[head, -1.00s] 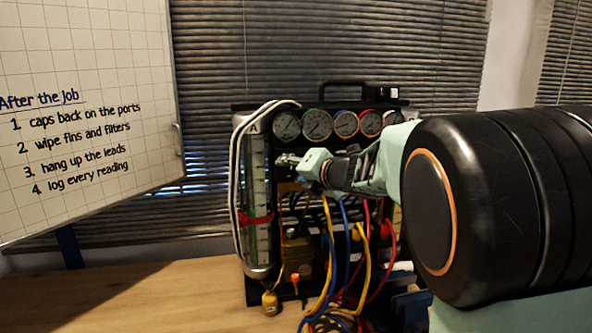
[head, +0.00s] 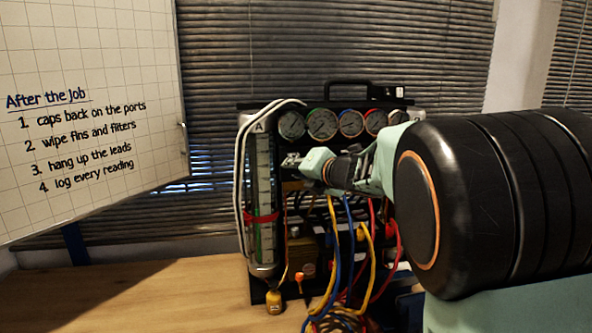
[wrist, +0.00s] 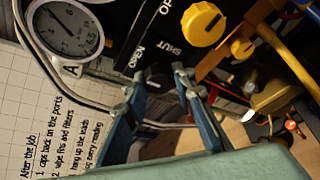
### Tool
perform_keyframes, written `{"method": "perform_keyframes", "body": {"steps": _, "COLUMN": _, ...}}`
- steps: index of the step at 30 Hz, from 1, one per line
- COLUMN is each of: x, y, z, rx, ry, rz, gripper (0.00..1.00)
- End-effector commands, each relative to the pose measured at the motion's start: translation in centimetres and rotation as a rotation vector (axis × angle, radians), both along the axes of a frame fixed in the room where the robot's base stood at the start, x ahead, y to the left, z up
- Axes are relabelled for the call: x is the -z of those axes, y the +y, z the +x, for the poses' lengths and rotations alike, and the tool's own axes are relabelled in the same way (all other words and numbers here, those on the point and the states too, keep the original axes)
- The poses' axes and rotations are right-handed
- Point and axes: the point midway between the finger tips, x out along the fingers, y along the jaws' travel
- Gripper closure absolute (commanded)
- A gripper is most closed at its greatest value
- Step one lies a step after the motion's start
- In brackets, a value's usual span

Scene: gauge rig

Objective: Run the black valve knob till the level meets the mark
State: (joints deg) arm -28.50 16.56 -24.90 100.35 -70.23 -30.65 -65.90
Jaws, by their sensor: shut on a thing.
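The black valve knob (wrist: 158,76) shows in the wrist view between the two blue fingers of my gripper (wrist: 156,90), beside the OPEN and SHUT lettering. My gripper is shut on it. In the head view my gripper (head: 291,162) reaches the rig from the right, just right of the tube, and its fingers hide the knob. The upright sight tube (head: 264,180), labelled A, stands at the rig's left side. A red ring mark (head: 262,217) goes round its lower half. Green shows in the tube below the ring; the exact level is too small to tell.
Several round gauges (head: 322,124) line the rig's top. A yellow knob (wrist: 203,23) sits near the black one. Blue, yellow and red hoses (head: 370,265) hang in front and pile on the wooden bench (head: 130,295). A whiteboard (head: 90,50) stands left; the bench's left is clear.

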Motion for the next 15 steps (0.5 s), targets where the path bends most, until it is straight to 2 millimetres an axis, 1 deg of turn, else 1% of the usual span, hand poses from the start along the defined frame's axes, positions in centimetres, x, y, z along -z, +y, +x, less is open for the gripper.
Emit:
{"method": "perform_keyframes", "body": {"steps": 8, "x": 0.17, "y": -0.12, "z": 0.04, "rx": 0.001, "ry": 0.021, "rz": 0.078, "gripper": 1.00}}
{"method": "perform_keyframes", "body": {"steps": 15, "x": 0.38, "y": -0.16, "z": 0.05, "rx": 0.002, "ry": 0.071, "rz": 0.250, "gripper": 1.00}}
